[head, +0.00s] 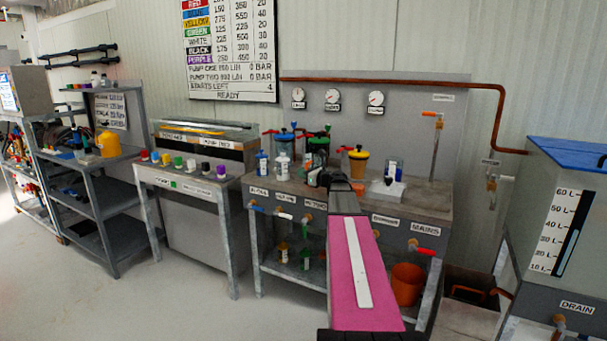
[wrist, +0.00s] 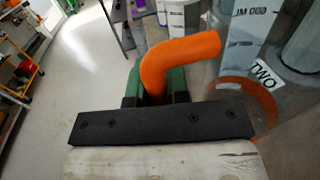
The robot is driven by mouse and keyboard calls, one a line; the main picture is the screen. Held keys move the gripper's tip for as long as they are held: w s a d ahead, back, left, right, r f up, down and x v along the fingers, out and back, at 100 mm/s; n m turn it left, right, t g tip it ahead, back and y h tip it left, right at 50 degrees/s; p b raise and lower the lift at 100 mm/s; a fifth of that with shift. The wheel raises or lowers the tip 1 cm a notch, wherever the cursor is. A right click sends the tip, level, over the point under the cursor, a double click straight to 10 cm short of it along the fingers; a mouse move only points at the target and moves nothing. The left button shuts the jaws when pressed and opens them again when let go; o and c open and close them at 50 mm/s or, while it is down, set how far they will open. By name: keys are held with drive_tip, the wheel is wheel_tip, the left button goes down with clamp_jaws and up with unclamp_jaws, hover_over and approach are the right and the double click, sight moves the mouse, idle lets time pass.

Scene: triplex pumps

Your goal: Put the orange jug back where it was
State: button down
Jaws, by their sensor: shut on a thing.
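In the wrist view my gripper (wrist: 155,88) is shut on a bent orange piece (wrist: 180,56), which looks like the handle of the orange jug. The piece rises between the green finger pads and curves to the right. In the head view my gripper (head: 323,176) is at the middle of the pump bench (head: 385,209), seen from behind.
Colored pump units and bottles crowd the bench, with a yellow-orange vessel (head: 358,163) close to the right of my gripper. An orange bucket (head: 407,284) stands below. A yellow container (head: 108,144) sits on the left shelving. A graduated tank (head: 565,235) is at right. The left floor is clear.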

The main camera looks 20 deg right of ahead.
drive_tip(key=c, duration=1.1)
unclamp_jaws()
drive_tip(key=v, duration=1.2)
drive_tip(key=s+a+f+n+g+h, duration=0.1)
drive_tip(key=s+a+f+n+g, duration=0.35)
drive_tip(key=a+f+n, duration=0.4)
drive_tip(key=s+a+f+n+g+h, duration=0.1)
drive_tip(key=s+a+f+n+g, duration=0.35)
drive_tip(key=a+f, duration=0.7)
drive_tip(key=s+a+f+n+g+h, duration=0.6)
drive_tip(key=s+f+n, duration=0.5)
drive_tip(key=n, duration=0.5)
drive_tip(key=shift+s+a+h, duration=0.6)
drive_tip(key=shift+s+a, duration=0.45)
drive_tip(key=shift+s, duration=0.1)
